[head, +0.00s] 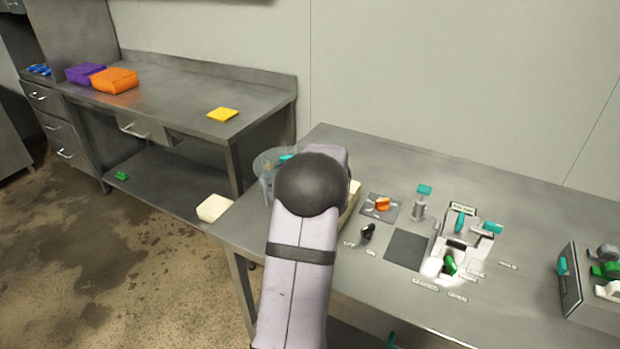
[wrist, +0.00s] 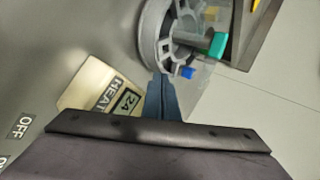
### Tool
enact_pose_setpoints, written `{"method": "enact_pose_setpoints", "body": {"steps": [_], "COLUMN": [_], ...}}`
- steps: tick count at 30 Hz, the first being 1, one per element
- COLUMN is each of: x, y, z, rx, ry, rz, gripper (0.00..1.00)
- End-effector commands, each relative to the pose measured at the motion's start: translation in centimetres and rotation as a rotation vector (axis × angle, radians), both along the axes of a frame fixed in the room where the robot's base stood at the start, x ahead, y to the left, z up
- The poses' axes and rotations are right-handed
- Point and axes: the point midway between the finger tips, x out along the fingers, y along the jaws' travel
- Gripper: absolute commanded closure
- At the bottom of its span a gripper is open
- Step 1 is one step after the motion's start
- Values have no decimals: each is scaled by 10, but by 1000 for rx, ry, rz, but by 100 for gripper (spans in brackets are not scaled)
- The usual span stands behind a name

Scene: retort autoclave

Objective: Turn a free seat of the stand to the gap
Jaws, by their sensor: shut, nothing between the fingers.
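The stand (wrist: 150,42) shows in the wrist view as a round grey ring with arms, under or behind a clear shell. A teal piece (wrist: 216,44) and a small blue piece (wrist: 187,72) are at it. My gripper (wrist: 160,80) is shut and empty, its tips close to the stand's near rim; I cannot tell whether they touch. In the head view, the stand (head: 264,165) is partly hidden behind my arm, and my gripper is hidden there. Which seats are free and where the gap lies cannot be made out.
A cream block (wrist: 85,85) labelled "HEAT 24" lies beside my fingers. Right of my arm, the steel table (head: 330,150) carries an orange knob (head: 383,204), a dark square plate (head: 408,250) and a lever panel (head: 466,235). A grey box (head: 590,285) stands farther right.

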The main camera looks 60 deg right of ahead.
Motion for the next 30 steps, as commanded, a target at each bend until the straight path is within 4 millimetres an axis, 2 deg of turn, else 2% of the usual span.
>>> {"method": "enact_pose_setpoints", "body": {"steps": [7,9,18,30], "x": [19,24,39,43], "y": [-21,-28,-46,-51], "z": [-27,-20,-22,-25], "rx": [2,0,0,0], "ry": [1,1,1,1], "rz": [1,2,1,1], "gripper": [100,100,100,100]}}
